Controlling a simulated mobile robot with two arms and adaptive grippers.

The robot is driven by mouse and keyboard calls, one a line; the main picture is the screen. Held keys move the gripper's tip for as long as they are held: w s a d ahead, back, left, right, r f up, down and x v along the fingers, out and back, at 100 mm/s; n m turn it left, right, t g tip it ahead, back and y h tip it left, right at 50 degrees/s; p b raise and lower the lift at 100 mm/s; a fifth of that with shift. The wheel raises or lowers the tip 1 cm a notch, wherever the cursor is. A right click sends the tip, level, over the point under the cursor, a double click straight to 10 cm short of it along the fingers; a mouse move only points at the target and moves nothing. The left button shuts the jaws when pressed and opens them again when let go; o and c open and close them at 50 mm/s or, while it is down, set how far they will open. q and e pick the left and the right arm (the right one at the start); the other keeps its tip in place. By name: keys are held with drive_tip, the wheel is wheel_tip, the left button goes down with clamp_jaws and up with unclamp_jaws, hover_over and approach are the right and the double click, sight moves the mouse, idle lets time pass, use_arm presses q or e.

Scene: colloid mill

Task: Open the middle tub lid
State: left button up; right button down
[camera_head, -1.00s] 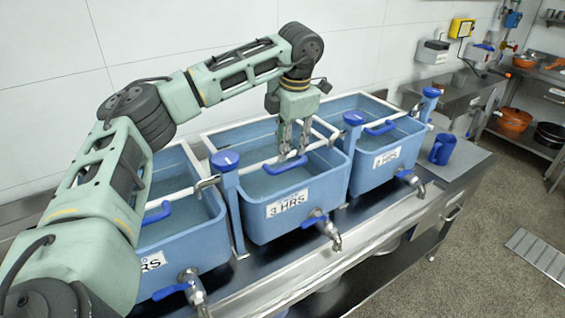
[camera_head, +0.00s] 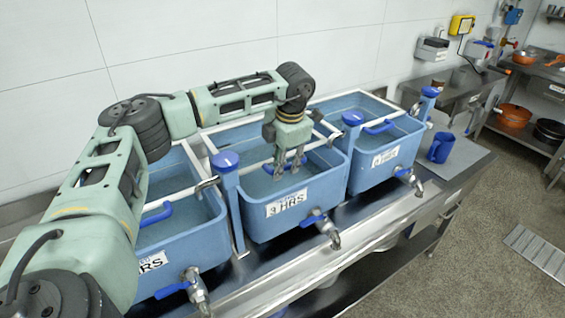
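The middle tub (camera_head: 298,207) is a blue basin labelled 3 HRS, in the middle of the head view. Its lid looks clear, with a pale frame, and lies over the tub with a blue bar handle (camera_head: 268,168) near the front. My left gripper (camera_head: 288,174) points down at this handle from above. Its two fingers are apart, with a gap between them, and their tips are at the handle and partly hide it. I cannot tell whether they touch it. My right gripper is out of view.
Similar tubs stand on either side, the right tub (camera_head: 377,176) and the left tub (camera_head: 190,243), with blue handles. Blue-topped posts (camera_head: 228,185) rise between the tubs. Taps (camera_head: 325,227) stick out in front. A blue mug (camera_head: 441,147) stands on the counter at right.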

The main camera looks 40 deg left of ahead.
use_arm(q)
clamp_jaws()
drive_tip(key=shift+r, duration=0.15)
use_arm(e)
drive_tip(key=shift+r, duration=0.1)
